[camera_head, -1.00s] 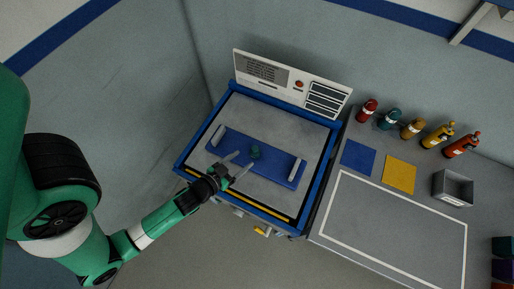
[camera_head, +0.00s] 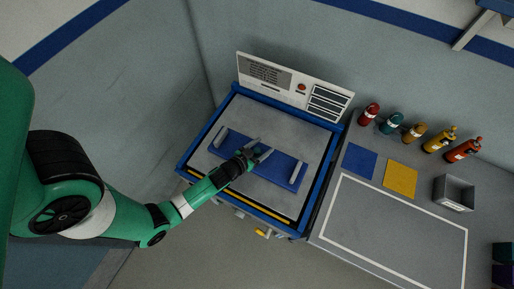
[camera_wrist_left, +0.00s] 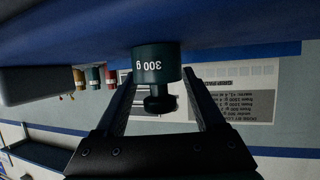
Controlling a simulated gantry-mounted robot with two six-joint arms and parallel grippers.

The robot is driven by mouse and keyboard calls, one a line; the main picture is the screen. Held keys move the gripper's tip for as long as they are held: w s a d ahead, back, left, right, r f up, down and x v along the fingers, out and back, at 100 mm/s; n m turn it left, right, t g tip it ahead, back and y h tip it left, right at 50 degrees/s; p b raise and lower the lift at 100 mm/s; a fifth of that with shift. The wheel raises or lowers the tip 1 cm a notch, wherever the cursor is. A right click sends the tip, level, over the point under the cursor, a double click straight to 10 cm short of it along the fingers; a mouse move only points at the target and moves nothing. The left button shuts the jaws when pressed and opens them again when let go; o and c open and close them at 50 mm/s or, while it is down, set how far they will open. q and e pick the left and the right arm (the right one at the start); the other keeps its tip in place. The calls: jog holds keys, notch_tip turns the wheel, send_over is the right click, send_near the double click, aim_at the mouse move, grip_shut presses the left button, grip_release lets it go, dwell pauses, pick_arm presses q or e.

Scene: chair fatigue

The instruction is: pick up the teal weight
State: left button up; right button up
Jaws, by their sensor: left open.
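The teal weight (camera_wrist_left: 157,66), a dark cylinder marked "300 g" with a narrower neck and knob, shows in the wrist view between the two fingers of my left gripper (camera_wrist_left: 158,92). The picture is upside down there. Gaps show on both sides of the knob, and the fingers are apart. In the head view my left gripper (camera_head: 260,149) is over the middle of the blue plate (camera_head: 288,171), and it hides the weight. My right gripper is not in view.
The blue plate has two light upright bars (camera_head: 220,138) near its ends, on a blue-framed machine with a white panel (camera_head: 292,87) behind. To the right, a bench holds several bottles (camera_head: 391,123), blue and yellow squares (camera_head: 400,180) and a grey box (camera_head: 454,191).

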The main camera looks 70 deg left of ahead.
pick_arm(q)
grip_shut()
dwell(0.3)
jog(key=shift+r, duration=0.1)
notch_tip(320, 180, up, 3)
jog(key=p, duration=0.2)
jog(key=shift+p, duration=0.3)
jog(key=s+d+r, duration=0.5)
jog(key=d+r, duration=0.4)
jog(key=d, duration=0.4)
jog(key=shift+s+r, duration=0.2)
jog(key=shift+r, duration=0.2)
